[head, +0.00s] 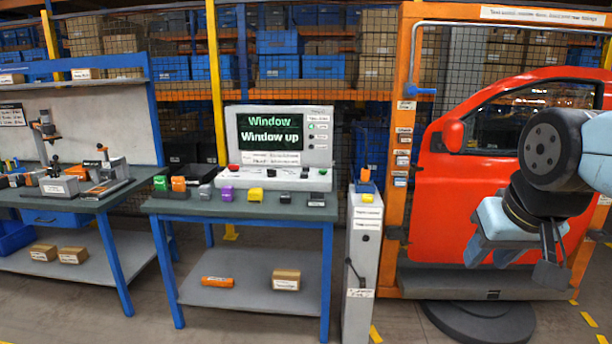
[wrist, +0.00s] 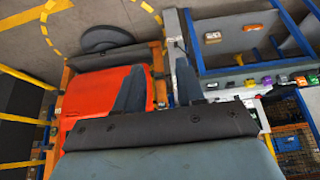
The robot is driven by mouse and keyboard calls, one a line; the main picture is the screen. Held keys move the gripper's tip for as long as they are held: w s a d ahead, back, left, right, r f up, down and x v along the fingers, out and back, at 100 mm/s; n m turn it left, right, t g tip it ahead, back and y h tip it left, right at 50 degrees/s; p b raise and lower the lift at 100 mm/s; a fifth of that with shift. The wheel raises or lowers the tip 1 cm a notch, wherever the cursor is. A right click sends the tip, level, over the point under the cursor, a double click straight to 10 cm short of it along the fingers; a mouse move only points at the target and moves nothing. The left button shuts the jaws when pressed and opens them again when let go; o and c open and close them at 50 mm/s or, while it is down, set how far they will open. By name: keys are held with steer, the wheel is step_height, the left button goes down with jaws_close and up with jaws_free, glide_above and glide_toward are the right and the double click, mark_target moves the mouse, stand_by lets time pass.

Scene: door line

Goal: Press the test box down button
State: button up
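The test box (head: 280,148) stands on the middle workbench in the head view. Its screen (head: 270,132) reads "Window" and "Window up". The button labels are too small to read, so I cannot tell which is down. My gripper (head: 512,238) hangs at the right, in front of the red door, well away from the box. In the wrist view its two dark fingers (wrist: 158,88) are apart with nothing between them.
The red car door (head: 480,190) hangs in an orange frame (head: 398,150). A grey post (head: 362,245) stands between it and the workbench (head: 250,208). Coloured blocks, one purple (head: 226,194), line the bench's front edge. Another bench (head: 75,205) is at left. Floor in front is open.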

jaws_close()
stand_by(1.5)
